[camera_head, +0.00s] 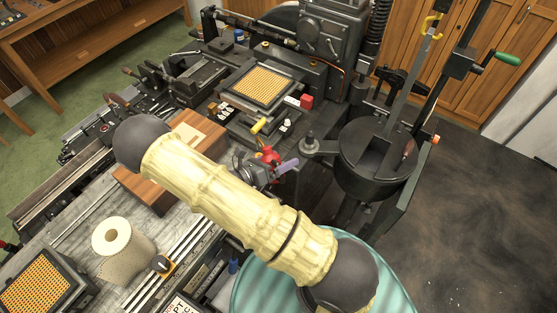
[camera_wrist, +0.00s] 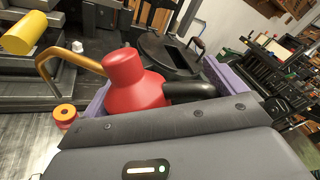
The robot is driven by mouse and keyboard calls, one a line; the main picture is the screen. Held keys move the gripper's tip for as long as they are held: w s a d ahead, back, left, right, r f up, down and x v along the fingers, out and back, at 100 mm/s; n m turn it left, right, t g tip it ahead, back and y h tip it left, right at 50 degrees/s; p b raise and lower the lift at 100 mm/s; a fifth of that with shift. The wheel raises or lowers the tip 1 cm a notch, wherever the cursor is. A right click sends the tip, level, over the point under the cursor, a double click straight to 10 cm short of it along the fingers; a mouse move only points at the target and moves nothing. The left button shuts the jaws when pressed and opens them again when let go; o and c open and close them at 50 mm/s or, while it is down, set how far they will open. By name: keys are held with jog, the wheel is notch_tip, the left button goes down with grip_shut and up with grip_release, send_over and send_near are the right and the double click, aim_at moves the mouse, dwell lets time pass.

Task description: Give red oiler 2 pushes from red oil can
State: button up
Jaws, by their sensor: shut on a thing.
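My gripper (camera_head: 270,166) is shut on the red oil can (camera_head: 269,153), above the machine near the middle of the head view. In the wrist view the can (camera_wrist: 134,82) sits between my purple fingers, with a curved brass spout pointing left and a black part on its right. Its lower part is hidden by my gripper. A small red cup with an orange ring on top (camera_wrist: 65,114), which looks like the red oiler, is left of and below the spout in the wrist view. The spout tip appears apart from it. I cannot make this cup out in the head view.
A yellow handle (camera_head: 260,125) is close behind the can. A dark round disc (camera_head: 360,165) stands to the right. A type bed with a yellow grid (camera_head: 263,84) lies behind. A paper roll (camera_head: 122,248) stands on the bench at left. Dark floor at right is open.

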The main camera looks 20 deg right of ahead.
jog(key=shift+r+p, duration=0.9)
jog(key=shift+r, duration=0.55)
jog(key=shift+d+f, duration=0.1)
jog(key=shift+f, duration=0.05)
